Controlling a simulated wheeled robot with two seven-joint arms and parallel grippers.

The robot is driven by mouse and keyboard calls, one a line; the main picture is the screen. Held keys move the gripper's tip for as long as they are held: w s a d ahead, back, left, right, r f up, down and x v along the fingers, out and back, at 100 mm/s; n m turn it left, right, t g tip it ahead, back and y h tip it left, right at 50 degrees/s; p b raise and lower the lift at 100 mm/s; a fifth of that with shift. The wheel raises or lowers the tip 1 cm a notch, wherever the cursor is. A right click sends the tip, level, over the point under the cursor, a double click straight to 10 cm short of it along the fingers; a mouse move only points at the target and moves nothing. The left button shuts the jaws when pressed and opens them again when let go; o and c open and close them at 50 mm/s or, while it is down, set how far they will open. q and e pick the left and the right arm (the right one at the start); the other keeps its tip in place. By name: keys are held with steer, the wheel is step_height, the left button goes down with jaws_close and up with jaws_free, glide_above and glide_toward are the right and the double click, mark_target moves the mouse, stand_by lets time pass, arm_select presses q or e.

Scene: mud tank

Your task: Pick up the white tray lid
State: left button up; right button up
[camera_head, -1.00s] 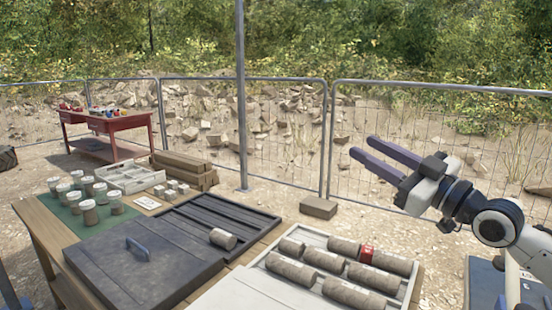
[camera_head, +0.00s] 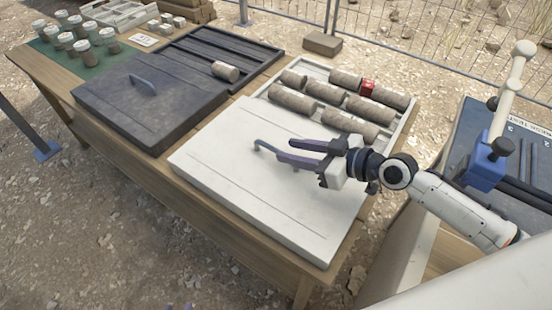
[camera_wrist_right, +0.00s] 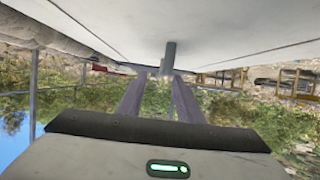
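The white tray lid (camera_head: 255,200) lies flat on the front right of the wooden table, partly over the near end of a white core tray (camera_head: 405,125). Its grey handle (camera_head: 264,148) stands on its top, partly hidden by my right gripper. My right gripper (camera_head: 285,151) is low over the lid beside the handle, with its two fingers apart. In the right wrist view, the handle (camera_wrist_right: 170,52) shows just beyond the fingertips, between their lines; contact is not visible. Only small tips of my left gripper (camera_head: 178,306) show at the bottom edge, away from the lid.
Several core pieces (camera_head: 318,92) lie in the white tray behind the lid. A dark lid (camera_head: 150,110) with a handle lies to the left, beside a dark tray (camera_head: 250,50) holding one core piece. A blue stand (camera_head: 488,165) is at the right. Jars (camera_head: 66,38) stand at the far left.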

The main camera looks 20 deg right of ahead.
mark_target(276, 149)
steer(key=shift+s+a+p+x, duration=0.15)
steer(key=shift+p+x, duration=0.1)
steer(key=shift+x, duration=1.1)
steer(key=shift+s+a+p+x, duration=0.1)
steer(key=shift+p+x, duration=0.1)
steer(key=shift+x, duration=1.15)
jaws_close()
